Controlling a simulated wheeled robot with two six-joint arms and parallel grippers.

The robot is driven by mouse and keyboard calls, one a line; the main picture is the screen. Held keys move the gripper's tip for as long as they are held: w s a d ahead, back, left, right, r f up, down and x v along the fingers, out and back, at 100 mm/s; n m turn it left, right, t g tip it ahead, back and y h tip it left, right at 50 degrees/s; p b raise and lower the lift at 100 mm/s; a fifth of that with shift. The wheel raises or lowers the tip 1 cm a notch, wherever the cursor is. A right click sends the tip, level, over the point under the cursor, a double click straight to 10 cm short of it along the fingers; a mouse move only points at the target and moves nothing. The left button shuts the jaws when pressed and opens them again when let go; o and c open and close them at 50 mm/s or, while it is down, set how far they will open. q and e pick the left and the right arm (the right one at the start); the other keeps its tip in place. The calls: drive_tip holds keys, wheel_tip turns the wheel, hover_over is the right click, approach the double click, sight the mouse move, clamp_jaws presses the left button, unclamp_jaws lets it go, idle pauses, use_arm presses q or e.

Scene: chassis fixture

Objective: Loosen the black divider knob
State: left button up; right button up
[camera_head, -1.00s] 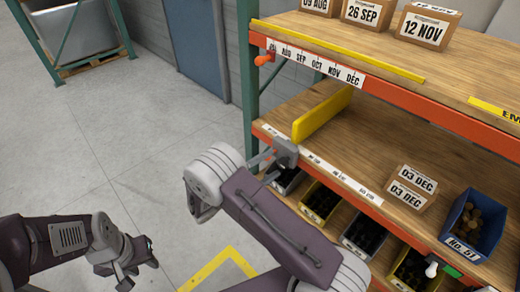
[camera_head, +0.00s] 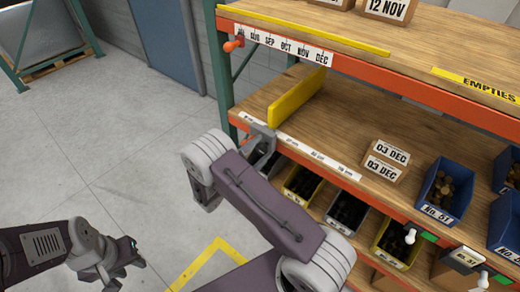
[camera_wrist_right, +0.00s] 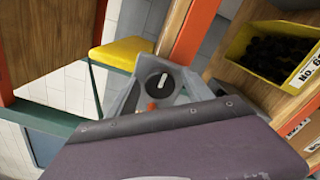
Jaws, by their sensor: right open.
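The black divider knob (camera_wrist_right: 157,83) shows in the right wrist view as a round dial with a white mark. It lies between the grey fingers of my right gripper (camera_wrist_right: 155,88), which are open around it; contact cannot be made out. In the head view, my right gripper (camera_head: 262,138) is at the shelf's front edge, just below the near end of the yellow divider (camera_head: 297,98), and the knob is hidden there. The divider also shows in the right wrist view (camera_wrist_right: 128,52). My left gripper (camera_head: 128,254) hangs over the floor at lower left; its opening is unclear.
An orange knob (camera_head: 233,45) sits beside the month strip on the upper shelf edge. Small boxes (camera_head: 386,160) and a blue bin (camera_head: 445,190) stand on the middle shelf. Several dark-filled bins sit below.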

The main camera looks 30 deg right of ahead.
clamp_jaws()
drive_tip(key=n+p, duration=0.1)
drive_tip(key=n, duration=0.3)
drive_tip(key=shift+n, duration=0.4)
drive_tip(key=n+p, duration=0.1)
drive_tip(key=n, duration=0.3)
drive_tip(key=shift+p, duration=0.4)
drive_tip(key=n+p, duration=0.1)
drive_tip(key=n, duration=0.4)
drive_tip(key=shift+s, duration=0.1)
drive_tip(key=shift+n+p, duration=0.5)
drive_tip(key=shift+n, duration=1.6)
